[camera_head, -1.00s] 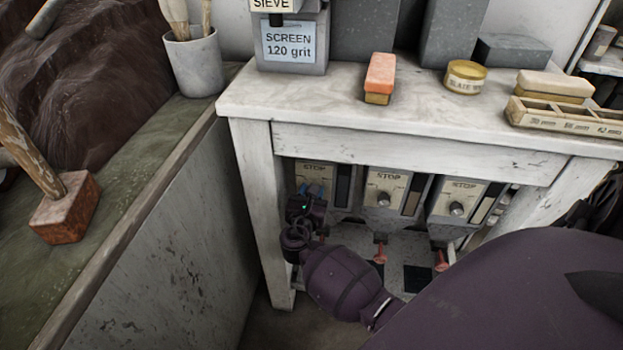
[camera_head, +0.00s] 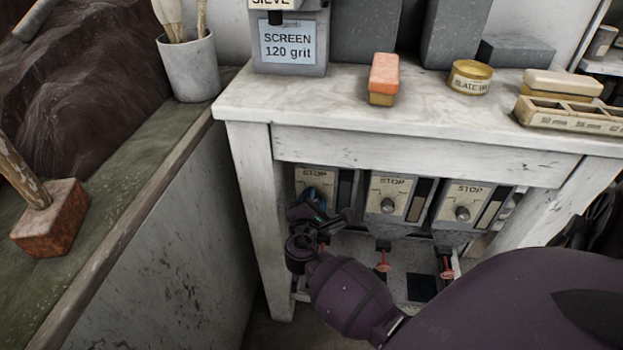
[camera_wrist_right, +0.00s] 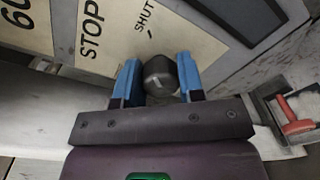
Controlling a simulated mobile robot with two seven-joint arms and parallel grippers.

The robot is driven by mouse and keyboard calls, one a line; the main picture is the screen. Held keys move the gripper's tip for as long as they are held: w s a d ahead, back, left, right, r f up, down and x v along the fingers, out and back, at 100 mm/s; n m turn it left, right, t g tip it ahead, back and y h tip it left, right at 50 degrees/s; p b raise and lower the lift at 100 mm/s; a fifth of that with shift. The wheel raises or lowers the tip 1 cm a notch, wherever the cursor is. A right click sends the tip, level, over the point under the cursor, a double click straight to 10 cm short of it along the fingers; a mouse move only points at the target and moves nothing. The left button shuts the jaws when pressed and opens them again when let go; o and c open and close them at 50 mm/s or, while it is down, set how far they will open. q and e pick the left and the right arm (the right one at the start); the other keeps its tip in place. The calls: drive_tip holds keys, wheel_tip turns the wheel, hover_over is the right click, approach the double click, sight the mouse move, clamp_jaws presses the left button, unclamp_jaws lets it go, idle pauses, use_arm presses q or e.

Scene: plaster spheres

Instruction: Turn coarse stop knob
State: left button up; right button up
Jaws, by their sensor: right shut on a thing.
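Three grey hoppers with cream STOP plates hang under the bench. My right gripper (camera_head: 318,196) is at the leftmost STOP plate (camera_head: 320,176) and covers most of that plate's lower part. In the right wrist view, a dark round knob (camera_wrist_right: 160,76) sits between the blue fingers of my right gripper (camera_wrist_right: 158,72), which is shut on it. The cream plate (camera_wrist_right: 97,40) beside it reads STOP and SHUT, with part of a number at the edge. The other two knobs, the middle one (camera_head: 387,205) and the right one (camera_head: 463,212), are free. My left gripper is not in view.
The white bench (camera_head: 430,146) stands above the hoppers; its left leg (camera_head: 257,220) is close to my right gripper. Red levers, such as the middle one (camera_head: 382,262), hang below. An orange block (camera_head: 383,78) and a yellow tin (camera_head: 470,77) stand on top.

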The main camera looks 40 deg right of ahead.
drive_tip(key=shift+f+m, duration=0.1)
drive_tip(key=shift+m, duration=0.4)
drive_tip(key=o, duration=0.9)
drive_tip(key=v, duration=1.1)
drive_tip(key=shift+p, duration=0.4)
